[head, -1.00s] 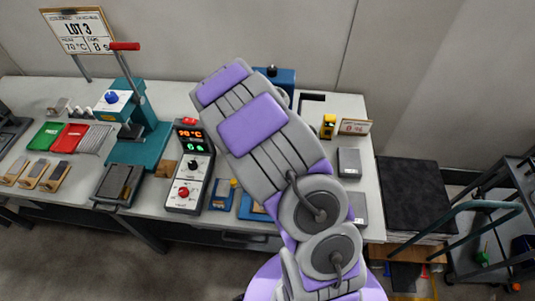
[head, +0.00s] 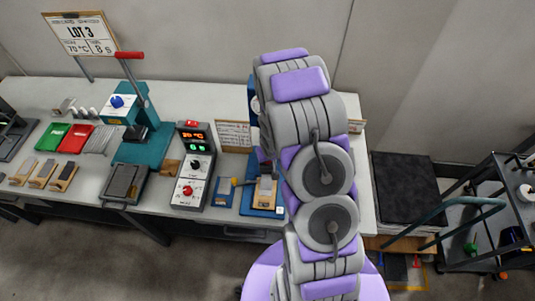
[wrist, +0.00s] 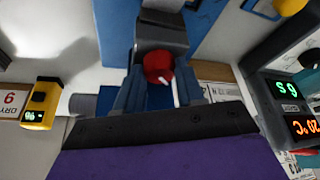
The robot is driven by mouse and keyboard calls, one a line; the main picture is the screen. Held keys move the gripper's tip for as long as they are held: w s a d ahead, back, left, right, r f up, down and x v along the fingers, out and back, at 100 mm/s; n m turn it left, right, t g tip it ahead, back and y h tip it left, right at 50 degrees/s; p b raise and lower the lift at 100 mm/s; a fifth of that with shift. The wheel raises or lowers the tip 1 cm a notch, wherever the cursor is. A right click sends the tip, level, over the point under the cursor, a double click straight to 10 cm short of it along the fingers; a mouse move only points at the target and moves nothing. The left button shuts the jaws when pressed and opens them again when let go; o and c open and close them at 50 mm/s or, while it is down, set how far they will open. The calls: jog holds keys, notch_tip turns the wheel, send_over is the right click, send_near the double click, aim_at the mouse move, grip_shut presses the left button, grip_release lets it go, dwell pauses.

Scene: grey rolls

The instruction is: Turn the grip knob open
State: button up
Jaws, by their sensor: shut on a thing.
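In the wrist view, a red knob (wrist: 158,68) with a white mark sits in front of a dark grey block (wrist: 160,32) on a blue machine (wrist: 112,25). My gripper (wrist: 158,88) has its two blue-grey fingers on either side of the red knob and is shut on it. The exact contact is partly hidden by the gripper body. In the head view, my arm hides my gripper and the knob.
A controller with a red knob and lit digits (head: 193,165) stands left of the arm; its display also shows in the wrist view (wrist: 290,105). A yellow device (wrist: 41,103) is in the wrist view.

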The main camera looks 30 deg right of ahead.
jog(key=shift+w+r+n, duration=0.1)
jog(key=shift+w+n, duration=0.05)
jog(key=shift+n, duration=0.25)
jog(key=o, duration=1)
jog(key=shift+o, duration=0.2)
jog(key=d+p+v, duration=0.1)
jog(key=v, duration=1.6)
jog(key=shift+a, duration=0.2)
jog(key=shift+s+r, duration=0.1)
jog(key=shift+s, duration=0.1)
